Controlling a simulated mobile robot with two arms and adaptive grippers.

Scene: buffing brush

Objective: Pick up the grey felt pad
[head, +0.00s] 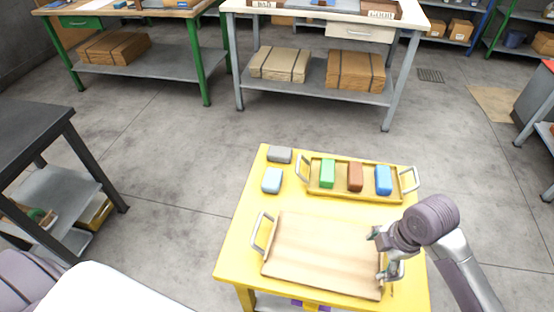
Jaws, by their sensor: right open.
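The grey felt pad (279,155) lies flat on the yellow table (236,243), near its far left corner. A light blue block (272,181) lies just in front of it, apart from it. My right gripper (380,255) is open and empty over the right side of the wooden tray (320,250). It is well to the right of the grey pad and nearer to me. My left gripper is not in view.
A yellow handled tray (346,193) holds a green block (328,174), a brown block (355,177) and a blue block (383,180), right of the pad. The wooden tray's left handle (262,232) stands up. A dark table (30,130) stands at left.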

